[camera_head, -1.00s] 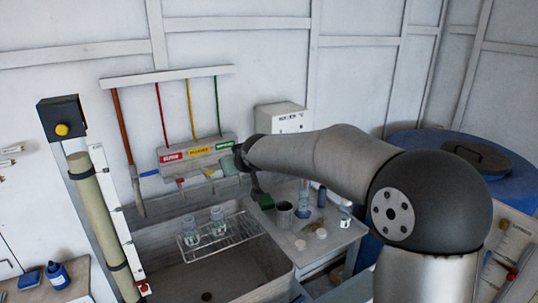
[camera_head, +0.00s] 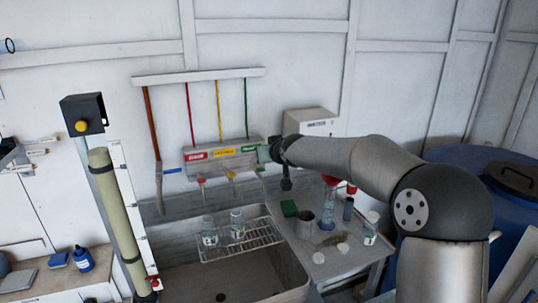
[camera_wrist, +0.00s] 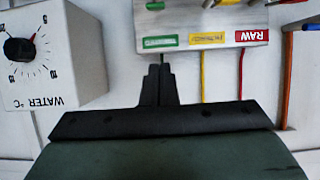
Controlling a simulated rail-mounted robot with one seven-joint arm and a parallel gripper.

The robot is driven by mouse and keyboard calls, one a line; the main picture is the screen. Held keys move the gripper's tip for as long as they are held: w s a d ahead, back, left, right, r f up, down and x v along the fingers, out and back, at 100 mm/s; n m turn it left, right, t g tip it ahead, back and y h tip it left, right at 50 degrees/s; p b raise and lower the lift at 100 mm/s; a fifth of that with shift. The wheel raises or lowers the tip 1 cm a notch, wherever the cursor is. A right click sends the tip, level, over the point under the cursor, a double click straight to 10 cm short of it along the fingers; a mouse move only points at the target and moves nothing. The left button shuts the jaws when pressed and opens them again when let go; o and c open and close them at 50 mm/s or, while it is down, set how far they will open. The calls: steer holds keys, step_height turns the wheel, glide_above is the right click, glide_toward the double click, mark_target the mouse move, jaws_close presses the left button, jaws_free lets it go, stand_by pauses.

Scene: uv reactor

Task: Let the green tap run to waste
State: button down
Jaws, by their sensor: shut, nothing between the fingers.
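The tap panel (camera_head: 222,153) on the back wall has red, yellow and green labels. The green label (camera_head: 249,148) is at its right end; it also shows inverted in the wrist view (camera_wrist: 160,42). The sink (camera_head: 180,282) lies below, with a dark drain (camera_head: 220,297).
A wire rack (camera_head: 262,238) with two glass bottles spans the sink. A beaker (camera_head: 305,224), a cylinder with red funnel (camera_head: 328,205) and a green block (camera_head: 289,208) stand right. A water-temperature box (camera_wrist: 50,55) is beside the panel. A blue barrel (camera_head: 460,160) stands right.

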steer(key=p, duration=0.2)
glide_above(261, 170)
steer(key=f, duration=0.3)
steer(key=shift+w, duration=0.2)
steer(key=shift+s+d+f, duration=0.1)
steer(key=shift+s+f, duration=0.05)
steer(key=shift+f, duration=0.45)
steer(key=shift+s+d+f, duration=0.1)
steer(key=shift+s+f, duration=0.05)
steer(key=shift+f, duration=0.45)
steer(key=shift+s+d+f+p, duration=0.1)
steer(key=shift+f+p, duration=0.3)
steer(key=shift+f, duration=0.35)
steer(key=shift+f, duration=0.1)
